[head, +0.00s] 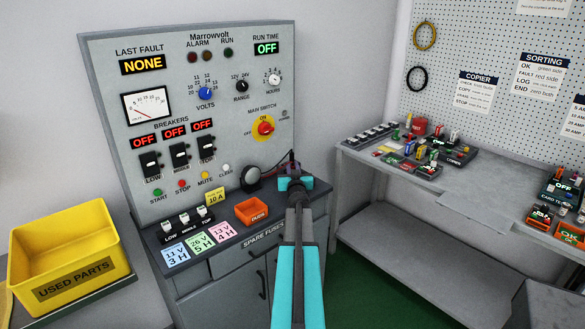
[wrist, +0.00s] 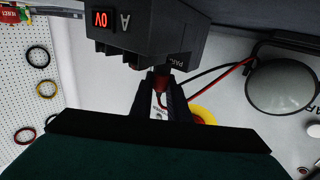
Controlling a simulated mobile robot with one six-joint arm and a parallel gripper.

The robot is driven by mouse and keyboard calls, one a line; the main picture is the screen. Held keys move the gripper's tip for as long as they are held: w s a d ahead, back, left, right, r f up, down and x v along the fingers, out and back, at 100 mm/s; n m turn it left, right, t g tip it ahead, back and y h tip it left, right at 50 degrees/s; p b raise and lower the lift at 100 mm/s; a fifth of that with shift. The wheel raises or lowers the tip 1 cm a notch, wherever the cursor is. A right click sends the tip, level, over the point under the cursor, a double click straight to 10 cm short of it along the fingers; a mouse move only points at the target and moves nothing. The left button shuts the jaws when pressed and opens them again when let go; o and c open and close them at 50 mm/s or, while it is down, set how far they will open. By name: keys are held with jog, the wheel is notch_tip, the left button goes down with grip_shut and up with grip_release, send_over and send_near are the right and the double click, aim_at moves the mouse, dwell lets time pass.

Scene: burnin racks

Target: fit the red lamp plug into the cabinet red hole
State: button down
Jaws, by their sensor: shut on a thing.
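My gripper (head: 292,178) is at the right end of the cabinet shelf, in front of the panel. In the wrist view my gripper (wrist: 161,92) is shut on the red plug (wrist: 160,82), close below a dark box. The plug is mostly hidden between the fingers. A red and a black wire run from the gripper area to the round lamp (wrist: 285,87). The lamp (head: 250,178) stands against the lower right of the grey cabinet (head: 110,90). I cannot make out the red hole in either view, nor whether the plug touches the box.
The dark box (wrist: 150,28) shows a red 0V display. Behind my gripper is the main switch (head: 264,128). An orange tray (head: 252,212) and coloured cards stand on the shelf. A yellow bin (head: 65,250) is at left. A bench (head: 440,185) with small devices is at right.

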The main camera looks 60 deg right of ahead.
jog(key=shift+f+b, duration=0.3)
jog(key=shift+f, duration=0.35)
dwell(0.8)
jog(key=c, duration=1.6)
grip_release()
jog(key=shift+a, duration=0.1)
jog(key=shift+c, duration=0.7)
jog(key=o, duration=0.3)
jog(key=shift+f, duration=0.1)
jog(key=shift+o, duration=0.3)
jog(key=shift+w, duration=0.1)
jog(key=shift+r+p, duration=0.65)
jog(key=shift+p, duration=0.05)
jog(key=shift+r+p, duration=2.15)
jog(key=shift+r, duration=0.1)
